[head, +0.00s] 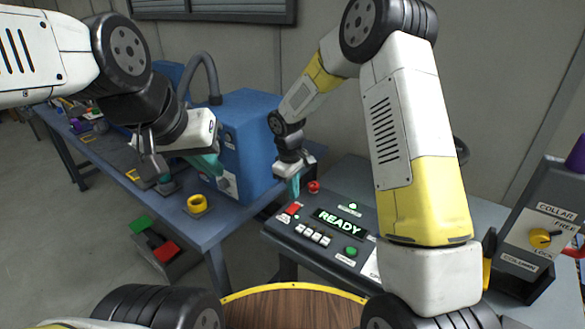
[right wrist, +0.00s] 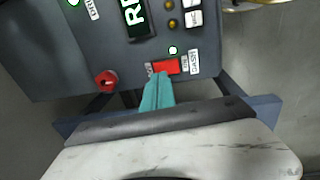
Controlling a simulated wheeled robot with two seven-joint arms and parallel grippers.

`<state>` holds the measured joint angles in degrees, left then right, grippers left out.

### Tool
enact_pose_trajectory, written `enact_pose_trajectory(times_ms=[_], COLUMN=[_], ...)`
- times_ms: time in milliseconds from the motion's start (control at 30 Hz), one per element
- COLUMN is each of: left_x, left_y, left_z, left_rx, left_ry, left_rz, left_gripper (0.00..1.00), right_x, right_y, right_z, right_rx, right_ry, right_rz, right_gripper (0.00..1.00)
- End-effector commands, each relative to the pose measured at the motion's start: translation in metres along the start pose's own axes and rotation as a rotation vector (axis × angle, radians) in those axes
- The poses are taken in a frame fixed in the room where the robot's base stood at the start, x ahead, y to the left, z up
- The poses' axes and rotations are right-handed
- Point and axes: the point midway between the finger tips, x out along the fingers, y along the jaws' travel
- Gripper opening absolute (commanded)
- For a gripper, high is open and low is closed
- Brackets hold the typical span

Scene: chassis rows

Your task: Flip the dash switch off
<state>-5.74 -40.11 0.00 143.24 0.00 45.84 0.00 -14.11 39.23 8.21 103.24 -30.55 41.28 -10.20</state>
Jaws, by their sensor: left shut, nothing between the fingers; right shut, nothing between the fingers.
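The dash switch is a red rocker (head: 293,209) on the left part of the dark control panel (head: 330,250). My right gripper (head: 296,186) is shut and empty, tips down above the panel near the switch. In the right wrist view its teal tips (right wrist: 157,80) overlap the switch's edge; I cannot tell whether they touch. My left gripper (head: 211,165) is shut and empty, by the blue machine.
A red knob (head: 313,187) stands on the panel close to my right gripper. The panel has a lit READY display (head: 339,222), several white buttons and a green button (head: 351,250).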

Motion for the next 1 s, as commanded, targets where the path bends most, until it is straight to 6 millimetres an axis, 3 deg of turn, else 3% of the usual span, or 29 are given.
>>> enact_pose_trajectory(times_ms=[100,300,1000], left_x=[0.0,0.0,0.0], left_y=[0.0,0.0,0.0], left_z=[0.0,0.0,0.0], left_rx=[0.0,0.0,0.0], left_ry=[0.0,0.0,0.0], left_rz=[0.0,0.0,0.0], left_gripper=[0.0,0.0,0.0], right_x=[0.02,0.036,0.044], right_y=[0.0,0.0,0.001], right_z=[0.001,0.0,0.0], right_rx=[0.0,0.0,0.0], right_ry=[-0.002,0.0,-0.001], right_rz=[-0.002,0.0,-0.001], right_gripper=[0.0,0.0,0.0])
